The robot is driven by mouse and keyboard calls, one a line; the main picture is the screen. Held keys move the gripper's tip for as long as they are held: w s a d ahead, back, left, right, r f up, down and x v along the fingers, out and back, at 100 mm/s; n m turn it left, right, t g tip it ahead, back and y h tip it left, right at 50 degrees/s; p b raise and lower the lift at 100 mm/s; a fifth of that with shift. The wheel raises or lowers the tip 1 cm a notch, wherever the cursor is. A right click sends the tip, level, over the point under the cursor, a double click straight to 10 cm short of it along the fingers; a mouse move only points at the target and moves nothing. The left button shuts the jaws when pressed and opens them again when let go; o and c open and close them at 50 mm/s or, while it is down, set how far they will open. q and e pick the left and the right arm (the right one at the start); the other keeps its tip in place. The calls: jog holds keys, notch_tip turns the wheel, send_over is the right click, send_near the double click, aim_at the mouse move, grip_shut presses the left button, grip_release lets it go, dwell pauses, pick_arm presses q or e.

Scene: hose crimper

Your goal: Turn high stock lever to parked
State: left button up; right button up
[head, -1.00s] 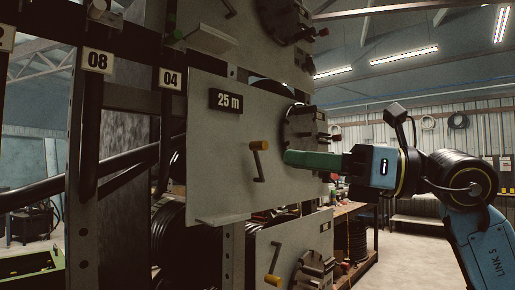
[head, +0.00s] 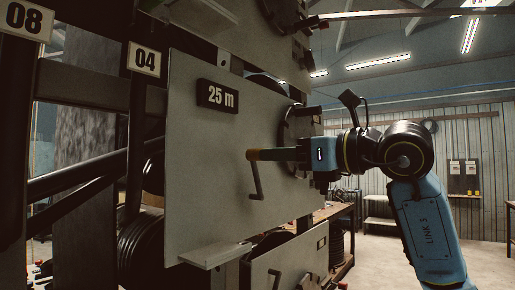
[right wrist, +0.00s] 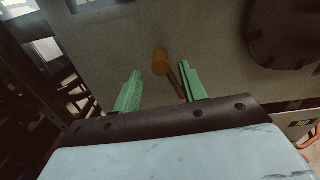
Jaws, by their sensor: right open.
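A crank lever (head: 257,181) with an orange-yellow knob (head: 251,155) is on the grey plate (head: 200,150) marked 25 m. Its arm hangs down from the knob, slightly tilted. No label shows whether this is the high stock lever. My right gripper (head: 264,154) is open at the knob, its green fingers coming from the right. In the right wrist view, the orange knob (right wrist: 160,62) lies between the two fingertips, with a visible gap on the left; contact on the right cannot be told. My left gripper is not in view.
A dark round fitting (head: 293,135) sits on the plate's right edge, close to my right gripper. A ledge (head: 215,254) juts from the plate's bottom. Another grey plate (head: 290,262) with a crank is below. Black hoses (head: 75,175) lie at left.

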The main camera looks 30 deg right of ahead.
jog(key=p+x, duration=0.1)
jog(key=x, duration=0.4)
jog(key=shift+w+a, duration=0.1)
jog(key=shift+w, duration=0.2)
jog(key=shift+c, duration=0.8)
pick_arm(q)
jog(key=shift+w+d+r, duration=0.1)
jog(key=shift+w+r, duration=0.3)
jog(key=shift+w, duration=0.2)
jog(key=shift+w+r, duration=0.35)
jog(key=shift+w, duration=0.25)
pick_arm(e)
grip_shut()
